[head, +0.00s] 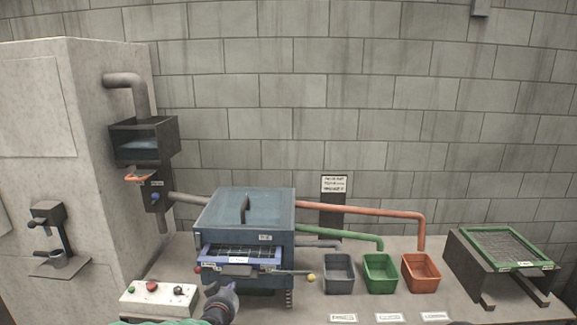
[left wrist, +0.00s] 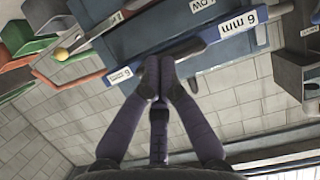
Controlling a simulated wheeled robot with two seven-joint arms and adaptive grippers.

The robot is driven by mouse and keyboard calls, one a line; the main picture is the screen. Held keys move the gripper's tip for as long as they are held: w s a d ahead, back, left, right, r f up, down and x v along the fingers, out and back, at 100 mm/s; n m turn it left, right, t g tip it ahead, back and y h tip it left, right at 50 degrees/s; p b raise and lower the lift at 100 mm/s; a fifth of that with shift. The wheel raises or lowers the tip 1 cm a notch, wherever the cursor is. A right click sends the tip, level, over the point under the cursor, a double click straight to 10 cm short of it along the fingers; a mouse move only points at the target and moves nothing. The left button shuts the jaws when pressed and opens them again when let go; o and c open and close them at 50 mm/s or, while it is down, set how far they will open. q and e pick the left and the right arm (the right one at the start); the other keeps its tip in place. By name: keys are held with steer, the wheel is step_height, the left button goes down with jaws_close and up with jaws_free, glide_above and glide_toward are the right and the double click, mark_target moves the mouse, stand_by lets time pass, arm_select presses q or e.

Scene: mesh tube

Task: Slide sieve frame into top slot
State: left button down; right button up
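The blue sieve frame (head: 212,256), with grey mesh, a white label and a dark front handle, sits in the upper front opening of the blue machine (head: 268,239) and sticks out toward me. In the left wrist view its blue front edge (left wrist: 225,58) carries "6 mm" labels. My left gripper (head: 221,287) is in front of and below the frame. In the left wrist view its fingers (left wrist: 159,68) are together, with the tips at the dark handle (left wrist: 188,50). I cannot tell whether anything is between them. My right gripper is not in view.
A rod with a yellow knob (head: 311,277) projects right of the frame. A control box (head: 157,300) stands at left. Grey (head: 339,286), green (head: 380,287) and red (head: 421,288) bins stand right. A green frame (head: 543,264) rests on a stand (head: 483,266). Pipes run behind.

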arm_select(q)
steer(key=s, duration=0.4)
steer(key=shift+s, duration=0.2)
steer(key=s+d+f+n+g+h, duration=0.1)
steer(key=s+d+f+g, duration=0.15)
steer(key=s+f, duration=0.65)
steer(key=s+d+f+g+h, duration=0.1)
steer(key=s+f+g, duration=0.25)
steer(key=f, duration=1.15)
steer(key=s+d+f+n+g, duration=0.1)
steer(key=s+d+f+g, duration=0.1)
steer(key=s+f, duration=0.4)
steer(key=s+d+f+g+h, duration=0.1)
steer(key=s+f+g, duration=0.4)
steer(key=s, duration=1.1)
steer(key=shift+d+f+n+g+h, duration=0.3)
steer(key=shift+d+f+n, duration=0.1)
steer(key=shift+f, duration=0.2)
